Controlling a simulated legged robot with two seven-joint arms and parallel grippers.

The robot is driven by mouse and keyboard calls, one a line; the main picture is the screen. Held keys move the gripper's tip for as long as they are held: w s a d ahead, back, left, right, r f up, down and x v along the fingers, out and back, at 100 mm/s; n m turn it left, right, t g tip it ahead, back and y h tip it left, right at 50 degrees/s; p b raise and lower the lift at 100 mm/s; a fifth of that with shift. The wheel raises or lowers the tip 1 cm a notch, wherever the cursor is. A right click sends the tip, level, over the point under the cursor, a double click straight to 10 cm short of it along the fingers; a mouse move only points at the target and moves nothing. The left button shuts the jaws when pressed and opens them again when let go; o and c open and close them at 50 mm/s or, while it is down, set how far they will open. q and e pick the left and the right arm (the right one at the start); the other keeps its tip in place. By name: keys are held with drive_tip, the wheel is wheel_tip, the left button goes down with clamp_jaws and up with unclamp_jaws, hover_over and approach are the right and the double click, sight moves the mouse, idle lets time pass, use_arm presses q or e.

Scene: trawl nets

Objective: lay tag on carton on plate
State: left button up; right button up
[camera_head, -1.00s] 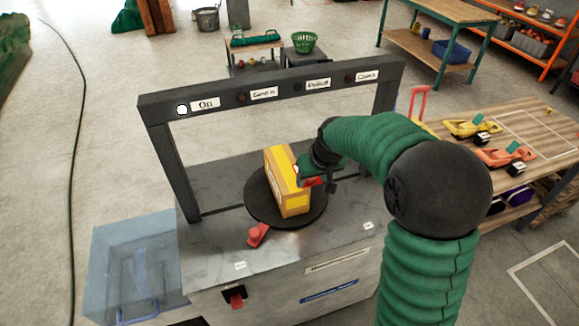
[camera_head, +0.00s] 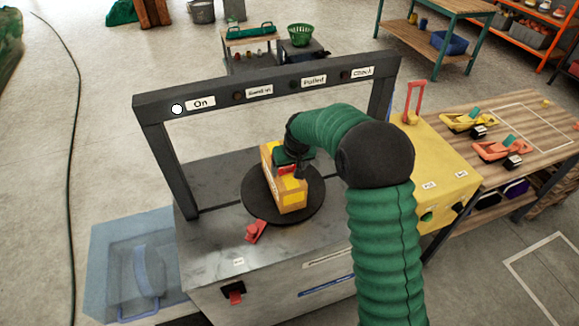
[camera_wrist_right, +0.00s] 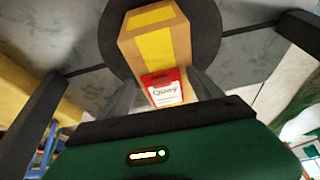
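The carton (camera_head: 291,199), tan with a yellow band, stands on the round black plate (camera_head: 258,205) under the dark frame. It also shows in the right wrist view (camera_wrist_right: 156,44). My right gripper (camera_head: 288,170) is over the carton's top. It is shut on the red tag (camera_wrist_right: 163,88), which has a white printed label and shows between its fingers in the wrist view. In the head view the tag (camera_head: 286,170) is mostly hidden by the gripper. I cannot tell whether the tag touches the carton. My left gripper is not in view.
A dark frame (camera_head: 270,84) with an "On" lamp arches over the machine top. A red knob-like piece (camera_head: 256,231) lies in front of the plate. A yellow box (camera_head: 440,165) stands to the right, beside a wooden table (camera_head: 545,150). A translucent blue bin (camera_head: 130,265) is at left.

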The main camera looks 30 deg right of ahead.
drive_tip(key=shift+w+a+r, duration=0.1)
drive_tip(key=shift+a, duration=0.5)
drive_tip(key=shift+r, duration=0.25)
drive_tip(key=d+v, duration=0.1)
drive_tip(key=v, duration=1)
drive_tip(key=s+a+f+n, duration=0.1)
drive_tip(key=s+a+f, duration=0.5)
drive_tip(key=s+a, duration=0.2)
drive_tip(key=s+a+f+n+g+y, duration=0.1)
drive_tip(key=s+a+f, duration=0.5)
drive_tip(key=s, duration=0.6)
drive_tip(key=a+n, duration=0.1)
drive_tip(key=a, duration=0.1)
drive_tip(key=shift+s+a+f, duration=0.3)
drive_tip(key=shift+s, duration=0.05)
drive_tip(key=shift+w+d+f+g, duration=0.15)
drive_tip(key=shift+w+g, duration=0.1)
drive_tip(key=shift+g, duration=0.05)
